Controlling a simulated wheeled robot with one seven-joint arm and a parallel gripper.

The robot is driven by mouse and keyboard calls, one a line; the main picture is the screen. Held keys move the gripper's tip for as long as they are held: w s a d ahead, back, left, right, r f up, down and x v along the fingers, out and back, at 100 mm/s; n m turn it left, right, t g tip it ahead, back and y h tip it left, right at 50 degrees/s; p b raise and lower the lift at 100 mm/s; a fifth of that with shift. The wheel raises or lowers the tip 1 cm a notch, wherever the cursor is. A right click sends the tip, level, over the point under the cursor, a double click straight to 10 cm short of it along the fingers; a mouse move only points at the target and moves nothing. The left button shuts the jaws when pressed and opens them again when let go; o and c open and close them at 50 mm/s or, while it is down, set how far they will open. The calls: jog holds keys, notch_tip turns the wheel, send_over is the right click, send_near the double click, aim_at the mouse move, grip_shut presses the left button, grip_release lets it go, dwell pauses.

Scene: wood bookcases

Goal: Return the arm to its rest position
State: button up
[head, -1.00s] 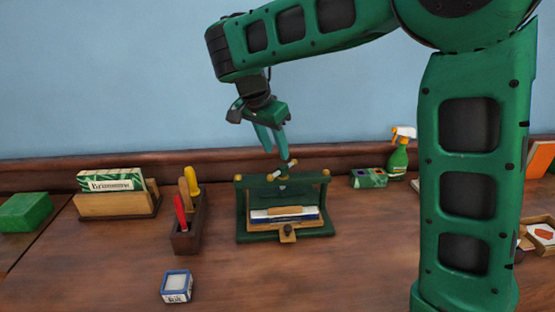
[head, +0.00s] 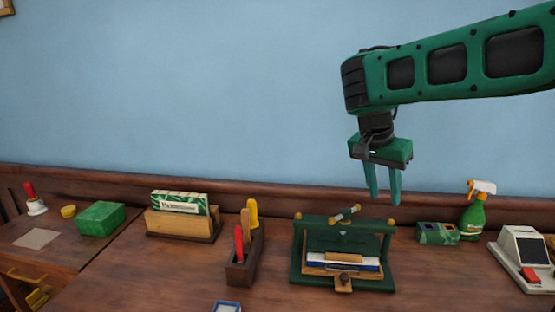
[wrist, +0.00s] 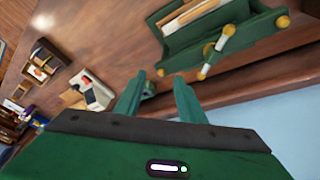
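My green gripper (head: 383,183) hangs pointing down in the head view, above and slightly right of the green press-like stand (head: 385,260) on the wooden table. Its two teal fingers stand a little apart with nothing between them. In the wrist view the fingers (wrist: 155,98) are also apart and empty, and the stand (wrist: 190,55) shows beyond them at the top. The stand holds a flat stack with a wooden block (head: 343,258) on it. A small pale rod with a gold end (head: 345,213) shows at its top.
Left of the stand are a wooden tool box (head: 243,268), a card holder (head: 182,222) and a green box (head: 101,218). To the right are a small green carton (head: 437,233), a spray bottle (head: 474,217) and a cash-register-like device (head: 522,258).

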jog(key=s+d+f+n+g+y, duration=0.1)
jog(key=s+d+f, duration=0.2)
jog(key=s+d, duration=0.4)
jog(key=s+d+f+n+g+y, duration=0.1)
jog(key=s+d+f, duration=0.1)
jog(key=s+d, duration=0.5)
jog(key=s+a+f+n+y, duration=0.1)
jog(key=s+f, duration=0.2)
jog(key=s, duration=0.4)
jog(key=s+a+f+y, duration=0.1)
jog(key=s+f, duration=0.2)
jog(key=s, duration=0.5)
jog(key=shift+s+a+f+n, duration=0.15)
jog(key=shift+a+f+n, duration=0.1)
jog(key=shift+n, duration=0.15)
jog(key=shift+w+f, duration=0.2)
jog(key=shift+w, duration=0.4)
